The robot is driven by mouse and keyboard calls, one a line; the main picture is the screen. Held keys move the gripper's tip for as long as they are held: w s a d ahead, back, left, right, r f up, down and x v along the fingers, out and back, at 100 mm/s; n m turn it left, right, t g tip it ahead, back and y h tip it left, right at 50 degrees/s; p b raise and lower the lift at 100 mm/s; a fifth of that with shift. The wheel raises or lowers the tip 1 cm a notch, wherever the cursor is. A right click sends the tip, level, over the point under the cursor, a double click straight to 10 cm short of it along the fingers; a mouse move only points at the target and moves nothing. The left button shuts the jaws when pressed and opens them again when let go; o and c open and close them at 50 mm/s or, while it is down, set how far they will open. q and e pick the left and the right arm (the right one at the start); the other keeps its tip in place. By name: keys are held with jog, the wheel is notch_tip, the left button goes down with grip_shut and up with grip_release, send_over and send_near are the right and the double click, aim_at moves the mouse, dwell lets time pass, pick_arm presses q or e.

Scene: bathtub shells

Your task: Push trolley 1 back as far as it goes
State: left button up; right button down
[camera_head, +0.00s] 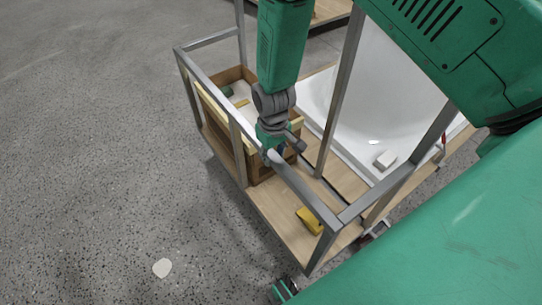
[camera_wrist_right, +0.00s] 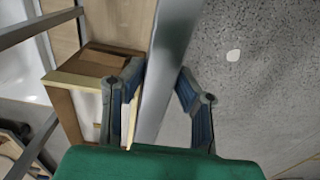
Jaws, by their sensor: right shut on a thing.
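The trolley (camera_head: 228,122) has a grey metal frame around a wooden deck and stands on the speckled floor; I see no number on it. My right gripper (camera_head: 277,155) is at the trolley's long top rail (camera_head: 307,190). In the right wrist view, the fingers of my right gripper (camera_wrist_right: 163,100) sit on either side of the grey rail (camera_wrist_right: 165,60) and are shut on it. My right arm hides part of the deck and the box behind it. I cannot make out my left gripper.
A wooden box (camera_head: 215,112) and a yellow object (camera_head: 309,221) lie on the deck. A white tub shell (camera_head: 373,105) is beside the frame's uprights, with a small pale block (camera_head: 385,159). The floor to the left is open, with a pale patch (camera_head: 162,268).

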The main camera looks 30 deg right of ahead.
jog(key=w+d+p, duration=0.2)
jog(key=d, duration=2.2)
jog(key=c, duration=1.2)
grip_release()
jog(key=shift+s+d, duration=0.1)
jog(key=shift+d, duration=0.2)
pick_arm(q)
jog(key=shift+w+d+r, duration=0.1)
jog(key=shift+r, duration=0.85)
pick_arm(e)
jog(key=shift+r, duration=5.7)
